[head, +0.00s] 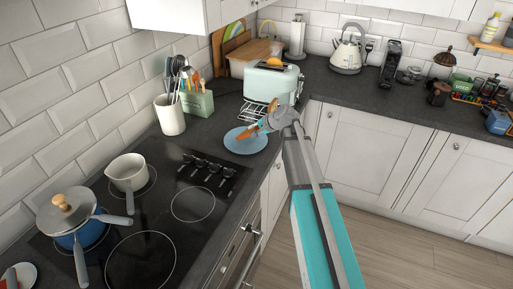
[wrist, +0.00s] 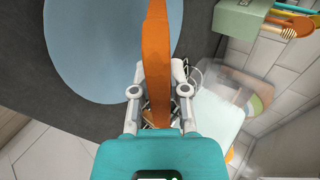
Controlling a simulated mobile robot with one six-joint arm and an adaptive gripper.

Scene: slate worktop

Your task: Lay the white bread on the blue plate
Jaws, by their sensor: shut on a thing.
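My gripper (head: 263,125) is shut on a thin slice (head: 250,131) with an orange-brown edge, which I take to be the white bread. In the wrist view the bread (wrist: 157,60) stands edge-on between the two fingers (wrist: 160,92), so its pale faces are hidden. The blue plate (head: 243,147) lies flat on the dark worktop, right of the hob, with no food on it. The bread overlaps the plate's far right part in the head view. In the wrist view the plate (wrist: 95,50) is to the left of and behind the bread. The bread appears held above it.
A pale toaster (head: 280,80) with an orange-topped piece in it stands behind the gripper, beside a wire rack (head: 250,111). A green utensil box (head: 197,103) and a white utensil pot (head: 170,116) are to the left. The hob (head: 150,215) holds two pans.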

